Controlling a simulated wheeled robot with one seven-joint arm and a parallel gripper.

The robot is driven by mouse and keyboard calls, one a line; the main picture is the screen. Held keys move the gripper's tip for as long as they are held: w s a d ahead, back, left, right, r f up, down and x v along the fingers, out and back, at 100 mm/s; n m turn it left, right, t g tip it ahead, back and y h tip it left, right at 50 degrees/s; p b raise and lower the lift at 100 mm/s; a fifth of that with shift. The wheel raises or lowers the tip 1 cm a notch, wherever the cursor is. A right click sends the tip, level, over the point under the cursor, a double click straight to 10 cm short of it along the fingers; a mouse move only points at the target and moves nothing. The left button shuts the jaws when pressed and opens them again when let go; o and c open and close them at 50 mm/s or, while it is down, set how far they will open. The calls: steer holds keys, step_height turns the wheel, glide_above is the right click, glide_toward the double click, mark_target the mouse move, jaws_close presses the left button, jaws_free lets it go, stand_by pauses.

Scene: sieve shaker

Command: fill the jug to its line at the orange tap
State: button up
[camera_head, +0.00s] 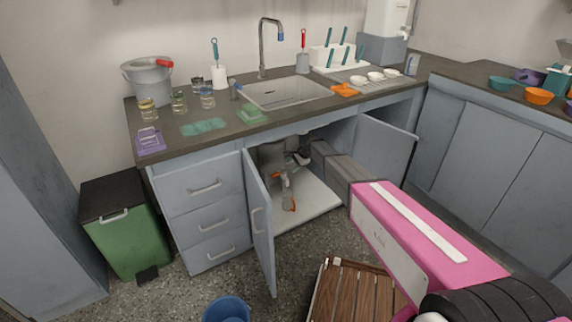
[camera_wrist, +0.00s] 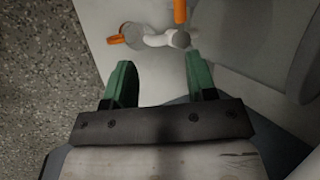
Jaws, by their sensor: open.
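My gripper (camera_wrist: 159,62) is open, its two green fingers apart with nothing between them. In the head view my arm reaches into the open cabinet under the sink, and I cannot make out the fingertips there. In the wrist view a pale pipe-like piece (camera_wrist: 155,38) with orange parts (camera_wrist: 180,11) lies beyond the fingers, apart from them. Small orange parts (camera_head: 293,206) also show inside the cabinet in the head view. I cannot tell whether any of them is the orange tap. I cannot make out a jug with a line.
Both cabinet doors, left (camera_head: 260,220) and right (camera_head: 384,148), stand open beside my arm. A blue bucket (camera_head: 227,309) and a wooden crate (camera_head: 352,292) are on the floor. A green bin (camera_head: 123,232) stands left. The counter (camera_head: 226,128) holds glasses, a grey bucket (camera_head: 150,80) and a sink (camera_head: 286,92).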

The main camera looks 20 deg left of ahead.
glide_toward(274, 175)
steer(key=x, duration=0.9)
steer(key=shift+w+f, duration=0.1)
steer(key=shift+w, duration=0.05)
jaws_close()
